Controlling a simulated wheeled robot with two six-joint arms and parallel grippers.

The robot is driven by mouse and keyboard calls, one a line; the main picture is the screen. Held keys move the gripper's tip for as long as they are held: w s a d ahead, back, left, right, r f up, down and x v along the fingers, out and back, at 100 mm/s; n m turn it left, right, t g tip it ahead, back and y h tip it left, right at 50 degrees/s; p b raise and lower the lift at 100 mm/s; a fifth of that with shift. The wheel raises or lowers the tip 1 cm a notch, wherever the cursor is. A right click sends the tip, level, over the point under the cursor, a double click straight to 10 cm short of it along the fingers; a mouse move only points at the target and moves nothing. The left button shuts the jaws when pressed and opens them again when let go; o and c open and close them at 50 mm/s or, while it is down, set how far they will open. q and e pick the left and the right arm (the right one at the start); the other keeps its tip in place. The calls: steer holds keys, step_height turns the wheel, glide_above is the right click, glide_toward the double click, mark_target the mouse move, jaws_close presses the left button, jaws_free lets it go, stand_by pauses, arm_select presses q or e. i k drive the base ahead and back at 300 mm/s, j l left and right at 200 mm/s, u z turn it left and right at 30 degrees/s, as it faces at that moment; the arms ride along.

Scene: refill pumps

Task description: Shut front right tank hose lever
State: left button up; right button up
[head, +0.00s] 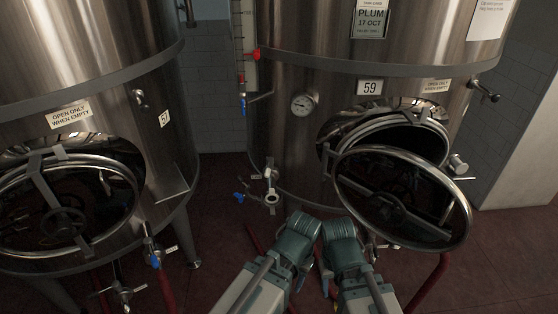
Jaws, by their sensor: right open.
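The right steel tank (285,140) bears the number 59. A valve fitting (271,186) with an open ring end projects from its lower left side, and a blue-tipped lever (239,197) sits beside it. Another small metal fitting (378,244) shows low, right beside my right arm, partly hidden. I cannot tell which of these is the hose lever. My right gripper (327,276) points down at the bottom centre, open, with nothing seen between its fingers. My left gripper (303,278) is close to its left, largely hidden by its own wrist. Both are apart from the blue-tipped lever.
The right tank's round hatch door (402,198) hangs open just right of my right arm. The left tank (95,110) has a hatch and a blue-handled valve (154,261) low at its right. Red hoses (430,285) lie low near the floor.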

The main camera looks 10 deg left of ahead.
mark_target(269, 168)
steer(key=u, duration=0.45)
steer(key=i+j+z, duration=0.1)
steer(key=i+z, duration=0.15)
steer(key=i, duration=0.2)
steer(key=i+j+z, duration=0.25)
steer(key=i, duration=0.2)
steer(key=l, duration=0.05)
